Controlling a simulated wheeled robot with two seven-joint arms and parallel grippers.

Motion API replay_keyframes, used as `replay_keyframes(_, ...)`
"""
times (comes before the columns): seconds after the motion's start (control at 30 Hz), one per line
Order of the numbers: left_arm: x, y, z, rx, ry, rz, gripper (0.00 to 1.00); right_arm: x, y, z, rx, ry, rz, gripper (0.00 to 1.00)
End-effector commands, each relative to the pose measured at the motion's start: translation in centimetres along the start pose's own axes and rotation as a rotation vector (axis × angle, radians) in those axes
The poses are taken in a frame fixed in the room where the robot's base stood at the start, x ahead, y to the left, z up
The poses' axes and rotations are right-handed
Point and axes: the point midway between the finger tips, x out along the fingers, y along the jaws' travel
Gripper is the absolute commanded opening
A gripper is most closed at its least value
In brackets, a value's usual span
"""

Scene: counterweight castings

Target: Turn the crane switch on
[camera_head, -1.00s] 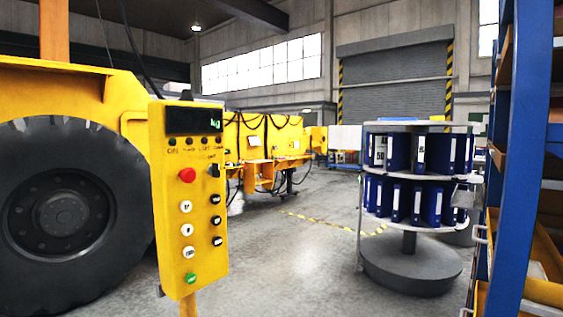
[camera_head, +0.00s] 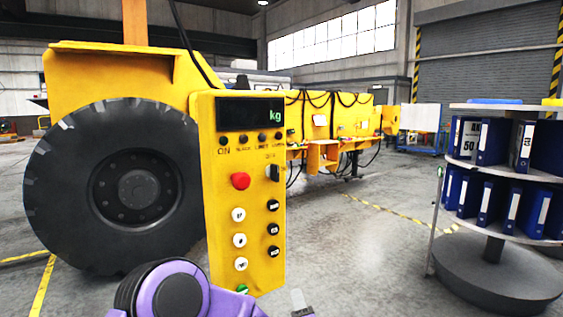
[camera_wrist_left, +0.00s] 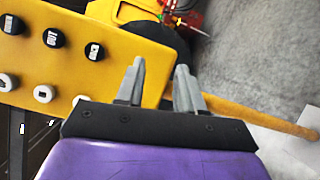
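The yellow control box (camera_head: 224,185) stands on a post in the head view, with a dark display reading "kg". A black switch (camera_head: 272,172) sits at its upper right, beside the red button (camera_head: 240,181); white and black buttons are below. The box's yellow face (camera_wrist_left: 70,60) also shows at the left of the left wrist view, with several buttons. My left gripper (camera_head: 301,299) is low at the box's lower right, mostly out of frame. In the wrist view its fingers (camera_wrist_left: 160,66) are apart and empty, in front of the box's lower end. My right gripper is not in view.
A big black wheel (camera_head: 70,200) of a yellow machine is left of the box. A round rack (camera_head: 500,265) with blue binders stands at the right. Grey floor (camera_head: 360,260) between box and rack is clear. The box's yellow post (camera_wrist_left: 265,118) crosses the wrist view.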

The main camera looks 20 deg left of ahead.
Motion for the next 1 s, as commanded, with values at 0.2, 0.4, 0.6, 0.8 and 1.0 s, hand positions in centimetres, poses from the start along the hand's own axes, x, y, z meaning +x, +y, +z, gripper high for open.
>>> replay_keyframes(0.2, -0.2, 25.1, 7.3, -0.965, 0.212, 0.318, 0.37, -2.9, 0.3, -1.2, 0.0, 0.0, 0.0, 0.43)
replay_keyframes(0.4, -1.8, 32.3, 7.5, -1.338, 0.306, 0.391, 0.37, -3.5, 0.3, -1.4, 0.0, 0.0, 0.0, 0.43)
replay_keyframes(0.6, 1.2, 33.0, 5.9, -1.347, 0.315, 0.393, 0.37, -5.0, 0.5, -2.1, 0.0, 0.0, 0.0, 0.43)
replay_keyframes(0.8, 5.2, 33.4, 4.0, -1.344, 0.314, 0.393, 0.37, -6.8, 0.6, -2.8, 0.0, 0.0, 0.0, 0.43)
replay_keyframes(1.0, 7.2, 33.3, 3.1, -1.342, 0.309, 0.392, 0.37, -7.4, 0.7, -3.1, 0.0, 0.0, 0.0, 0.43)
